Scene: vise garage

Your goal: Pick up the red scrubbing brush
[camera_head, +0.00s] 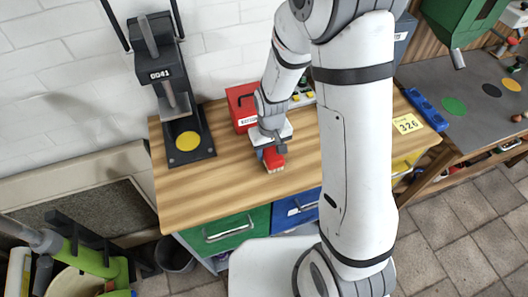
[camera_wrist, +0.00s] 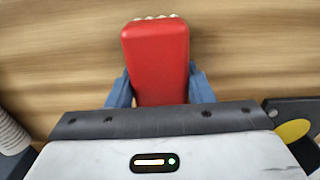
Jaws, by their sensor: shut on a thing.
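The red scrubbing brush (camera_head: 274,158) is in my gripper at the front middle of the wooden workbench (camera_head: 200,200). In the wrist view the red brush (camera_wrist: 156,62) shows its smooth red back, with pale bristle tips at its far end. My gripper (camera_head: 271,152) is shut on it; the blue-grey fingers (camera_wrist: 160,90) press on both sides of the brush. The brush is at or just above the bench top; I cannot tell whether it touches the wood. Its near end is hidden behind my gripper's body.
A black press (camera_head: 168,85) with a yellow disc stands on the bench's left. A red box (camera_head: 240,105) stands behind my gripper. A yellow note (camera_head: 407,123) lies at the right. A blue object (camera_head: 427,108) lies on the grey bench beyond. The bench's front left is clear.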

